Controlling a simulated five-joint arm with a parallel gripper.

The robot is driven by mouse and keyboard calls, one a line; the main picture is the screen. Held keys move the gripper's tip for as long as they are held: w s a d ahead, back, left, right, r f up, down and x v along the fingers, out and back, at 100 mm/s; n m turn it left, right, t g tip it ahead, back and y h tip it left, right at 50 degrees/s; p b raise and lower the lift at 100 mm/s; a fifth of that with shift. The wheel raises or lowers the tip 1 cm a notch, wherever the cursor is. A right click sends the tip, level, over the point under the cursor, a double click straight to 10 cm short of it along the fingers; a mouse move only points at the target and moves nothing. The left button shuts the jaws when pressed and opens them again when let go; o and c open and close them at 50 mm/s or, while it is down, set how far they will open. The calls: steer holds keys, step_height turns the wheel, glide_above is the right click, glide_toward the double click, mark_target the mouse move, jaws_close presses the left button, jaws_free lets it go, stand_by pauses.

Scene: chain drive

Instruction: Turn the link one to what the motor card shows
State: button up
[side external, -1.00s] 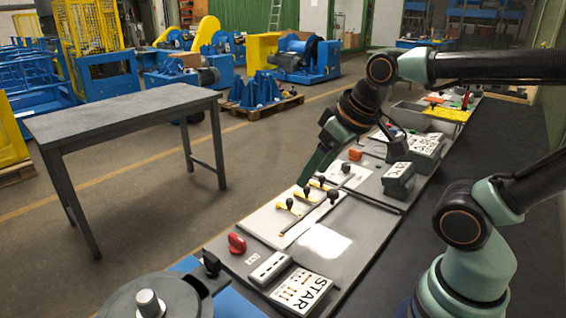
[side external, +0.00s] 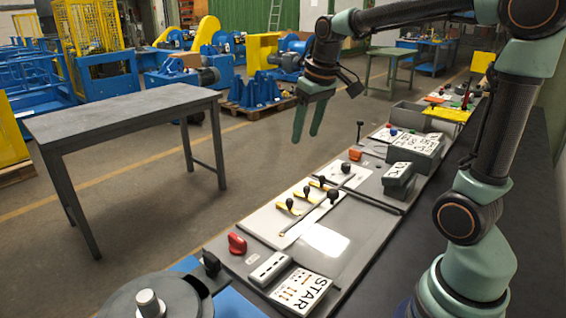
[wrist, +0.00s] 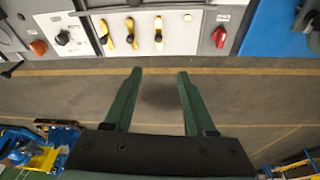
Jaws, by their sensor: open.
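Three yellow links with black knobs sit in a row on a white panel (side external: 262,222): a near one (side external: 288,206), a middle one (side external: 303,195) and a far one (side external: 319,185). In the wrist view they show at the top as a left (wrist: 103,32), middle (wrist: 131,33) and right link (wrist: 158,34). I cannot tell which is link one. A card reading STAR (side external: 302,291), with small bar marks, lies at the near end; I cannot tell whether it is the motor card. My gripper (side external: 306,138) is open and empty, above and beyond the links; its fingers also show in the wrist view (wrist: 158,72).
A red knob (side external: 237,243) stands at the near end; a black knob (side external: 346,168) and an orange knob (side external: 355,155) stand beyond the links. Grey boxes with cards (side external: 398,172) line the right side. An empty grey table (side external: 120,112) stands left; floor between is clear.

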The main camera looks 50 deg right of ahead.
steer(key=w+d+f+m+g, duration=0.15)
steer(key=w+d+f, duration=0.3)
steer(key=d, duration=0.55)
steer(key=g, duration=0.2)
glide_above(323, 176)
step_height(323, 176, down, 5)
steer(key=shift+m+y, duration=0.25)
steer(key=shift+y, duration=0.15)
step_height(323, 176, down, 12)
steer(key=shift+a+f, duration=0.1)
steer(key=shift+f, duration=0.1)
jaws_close()
stand_by(0.3)
